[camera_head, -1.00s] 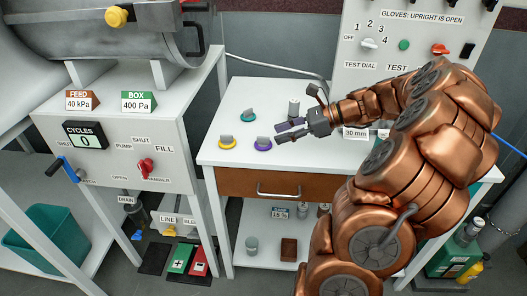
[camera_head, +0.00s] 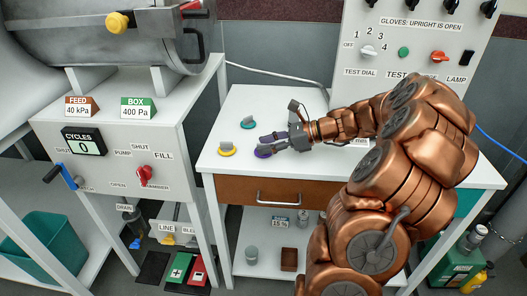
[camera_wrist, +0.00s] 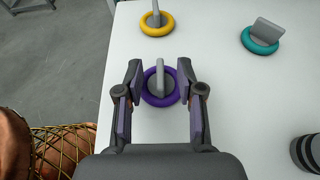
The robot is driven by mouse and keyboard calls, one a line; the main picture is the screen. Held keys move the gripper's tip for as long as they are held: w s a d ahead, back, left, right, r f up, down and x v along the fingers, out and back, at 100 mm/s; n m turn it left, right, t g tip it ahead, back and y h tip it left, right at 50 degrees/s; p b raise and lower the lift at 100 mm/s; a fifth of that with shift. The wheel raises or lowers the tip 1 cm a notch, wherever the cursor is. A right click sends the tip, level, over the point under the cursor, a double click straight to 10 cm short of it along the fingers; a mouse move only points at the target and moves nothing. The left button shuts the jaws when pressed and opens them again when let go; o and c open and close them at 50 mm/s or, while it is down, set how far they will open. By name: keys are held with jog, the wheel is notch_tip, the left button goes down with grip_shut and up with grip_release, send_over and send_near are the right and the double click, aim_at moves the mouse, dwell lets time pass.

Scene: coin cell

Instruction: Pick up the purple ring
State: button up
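The purple ring (camera_wrist: 149,99) lies on the white tabletop around a grey base with an upright grey tab (camera_wrist: 161,74). My gripper (camera_wrist: 159,72) is open in the wrist view, with one finger on each side of the ring and tab. I cannot tell whether the fingers touch the ring. In the head view, my gripper (camera_head: 268,145) is low over the table and partly covers the purple ring (camera_head: 262,154).
A yellow ring (camera_head: 227,150) and a teal ring (camera_head: 248,123), each with a grey tab, lie left of and behind the purple one. A dark grey cylinder (camera_wrist: 306,153) stands at the wrist view's lower right. The tabletop's front left (camera_head: 222,168) is clear.

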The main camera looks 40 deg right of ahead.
grip_shut()
dwell(0.3)
